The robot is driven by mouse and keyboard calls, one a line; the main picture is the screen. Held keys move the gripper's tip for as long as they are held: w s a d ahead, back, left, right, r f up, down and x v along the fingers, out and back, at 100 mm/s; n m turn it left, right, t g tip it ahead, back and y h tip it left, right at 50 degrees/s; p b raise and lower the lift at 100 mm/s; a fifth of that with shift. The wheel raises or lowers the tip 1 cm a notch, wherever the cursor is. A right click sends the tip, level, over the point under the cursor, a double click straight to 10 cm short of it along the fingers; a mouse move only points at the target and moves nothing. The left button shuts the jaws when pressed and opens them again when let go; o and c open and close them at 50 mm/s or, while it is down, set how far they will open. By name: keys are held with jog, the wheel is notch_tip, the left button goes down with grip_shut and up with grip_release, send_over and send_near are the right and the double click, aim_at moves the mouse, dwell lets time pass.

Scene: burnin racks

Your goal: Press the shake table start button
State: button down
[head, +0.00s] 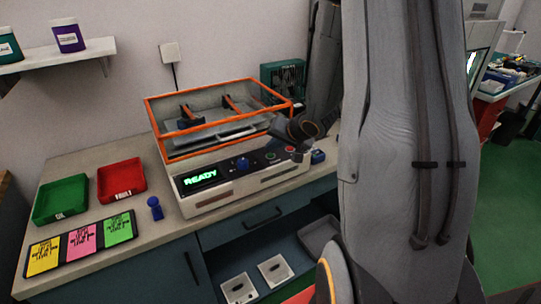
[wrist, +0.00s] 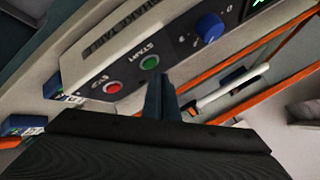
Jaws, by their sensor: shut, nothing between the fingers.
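The shake table (head: 225,190) is a pale box on the bench with a lit green "READY" display and an orange-edged clear enclosure on top. Its green start button (wrist: 149,62), labelled START, is on the dark front panel in the wrist view, between a red button (wrist: 112,87) and a blue knob (wrist: 208,27). My gripper (wrist: 160,80) is shut and empty, its dark fingertips just beside the green button. I cannot tell whether they touch the panel. In the head view the fingertips are hard to make out by the panel's right part.
A green bin (head: 61,199), a red bin (head: 121,179), coloured cards (head: 81,240) and a small blue object (head: 155,208) lie left on the bench. The orange-edged enclosure (head: 216,118) stands close behind the panel. Another small blue item (head: 318,157) sits right of the table.

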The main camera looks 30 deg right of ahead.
jog(key=shift+f, duration=0.15)
jog(key=shift+f, duration=0.3)
jog(key=shift+f, duration=0.4)
dwell(0.8)
jog(key=shift+r, duration=0.1)
dwell(0.3)
jog(key=shift+r+p, duration=0.75)
jog(key=shift+p, duration=0.45)
notch_tip(320, 180, up, 5)
jog(key=p, duration=0.6)
dwell(0.4)
